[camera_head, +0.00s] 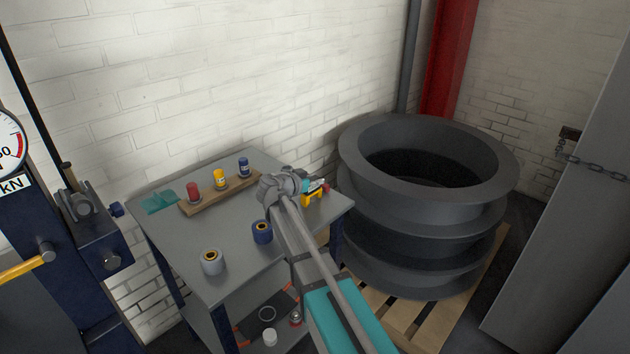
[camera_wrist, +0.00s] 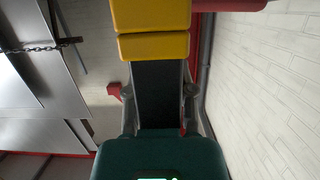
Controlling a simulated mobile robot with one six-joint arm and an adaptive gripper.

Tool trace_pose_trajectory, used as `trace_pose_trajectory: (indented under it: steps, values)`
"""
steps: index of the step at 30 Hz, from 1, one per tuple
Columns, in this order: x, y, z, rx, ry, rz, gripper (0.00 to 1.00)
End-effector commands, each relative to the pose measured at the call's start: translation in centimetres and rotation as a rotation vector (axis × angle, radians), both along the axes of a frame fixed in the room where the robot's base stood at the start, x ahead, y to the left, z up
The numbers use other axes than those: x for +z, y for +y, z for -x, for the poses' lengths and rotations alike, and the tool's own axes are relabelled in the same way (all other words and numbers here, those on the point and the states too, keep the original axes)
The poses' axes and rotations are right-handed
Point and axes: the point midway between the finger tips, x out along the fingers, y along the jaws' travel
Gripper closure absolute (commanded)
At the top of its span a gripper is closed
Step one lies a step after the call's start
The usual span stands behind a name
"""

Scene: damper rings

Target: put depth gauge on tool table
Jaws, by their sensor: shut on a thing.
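The tool table (camera_head: 185,235) is a grey-topped table with a lower shelf against the white brick wall. My gripper (camera_head: 314,189) shows over the table's right side in the head view, partly hidden by my own arm. It is shut on a yellow item with a red part, apparently the depth gauge (camera_head: 311,200). In the wrist view the yellow gauge (camera_wrist: 151,30) fills the top middle, in front of my gripper (camera_wrist: 158,62). Whether the gauge touches the table top cannot be told.
On the table are a teal cloth (camera_head: 160,202), a wooden rack (camera_head: 222,192) with red, yellow and blue bottles, a grey roller (camera_head: 212,262) and a blue roller (camera_head: 262,232). Large dark rings (camera_head: 425,215) stand on a pallet (camera_head: 405,322) at the right.

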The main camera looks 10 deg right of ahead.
Motion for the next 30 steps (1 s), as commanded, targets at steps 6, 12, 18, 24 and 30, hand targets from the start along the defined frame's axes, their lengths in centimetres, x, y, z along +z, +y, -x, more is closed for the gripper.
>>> trace_pose_trajectory:
  steps: [6, 12, 18, 24, 30]
  values:
    - [-0.01, 0.0, 0.0, 0.0, -0.001, 0.001, 1.0]
    - [-0.2, 0.01, 0.0, 0.0, -0.001, 0.001, 1.0]
    - [-0.42, 0.01, -0.01, 0.0, -0.001, 0.001, 1.0]
    - [-0.43, 0.01, 0.0, 0.0, -0.001, 0.001, 0.45]
    - [-0.43, 0.01, 0.0, 0.0, 0.0, 0.0, 0.27]
